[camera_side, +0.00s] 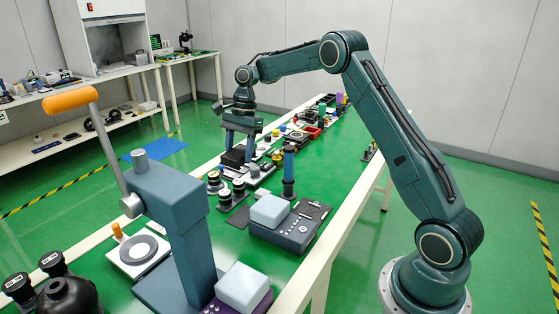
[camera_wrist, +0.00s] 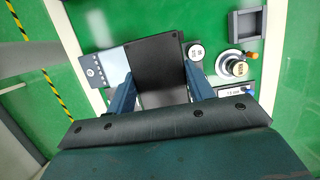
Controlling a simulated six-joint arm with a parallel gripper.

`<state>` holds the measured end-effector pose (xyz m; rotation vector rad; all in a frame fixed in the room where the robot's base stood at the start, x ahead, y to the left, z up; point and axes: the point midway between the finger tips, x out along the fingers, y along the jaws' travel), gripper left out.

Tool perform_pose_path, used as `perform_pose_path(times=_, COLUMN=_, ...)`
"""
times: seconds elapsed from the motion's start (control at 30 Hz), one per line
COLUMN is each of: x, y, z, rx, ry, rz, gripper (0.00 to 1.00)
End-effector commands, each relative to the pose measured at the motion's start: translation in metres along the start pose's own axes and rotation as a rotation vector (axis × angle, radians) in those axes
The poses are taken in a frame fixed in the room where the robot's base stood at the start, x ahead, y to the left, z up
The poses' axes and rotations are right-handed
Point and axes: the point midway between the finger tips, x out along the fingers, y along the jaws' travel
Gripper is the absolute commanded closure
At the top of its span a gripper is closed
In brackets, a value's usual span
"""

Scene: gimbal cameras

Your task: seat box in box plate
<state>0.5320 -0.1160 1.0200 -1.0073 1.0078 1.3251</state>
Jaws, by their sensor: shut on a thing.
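A black box (camera_wrist: 157,55) with a flat top sits between the two fingers of my gripper (camera_wrist: 160,84) in the wrist view. My gripper (camera_side: 239,148) points down in the side view and is shut on the black box (camera_side: 233,158), low over the far half of the table. A grey surface shows below the black top in the wrist view; I cannot tell whether it is the box's side or a plate. I cannot clearly pick out the box plate, and whether the box touches anything below is hidden.
A pale panel with buttons (camera_wrist: 96,72) lies left of the box. A round-topped device (camera_wrist: 235,66) and a grey square tray (camera_wrist: 247,24) are to the right. In the side view, a lever press (camera_side: 170,195) and a grey device (camera_side: 290,225) stand nearer.

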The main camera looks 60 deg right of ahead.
Motion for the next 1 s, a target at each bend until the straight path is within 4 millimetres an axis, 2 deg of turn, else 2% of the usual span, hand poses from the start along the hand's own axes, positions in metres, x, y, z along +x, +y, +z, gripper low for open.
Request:
perform_pose_path(times=0.33, x=-0.005, y=-0.001, z=0.001, rx=-0.001, ry=0.000, rz=-0.002, gripper=0.74)
perform_pose_path(times=0.57, x=-0.026, y=-0.001, z=0.007, rx=-0.002, ry=0.001, rz=-0.005, gripper=0.74)
perform_pose_path(times=1.0, x=-0.043, y=-0.001, z=0.012, rx=-0.001, ry=-0.002, rz=-0.002, gripper=0.74)
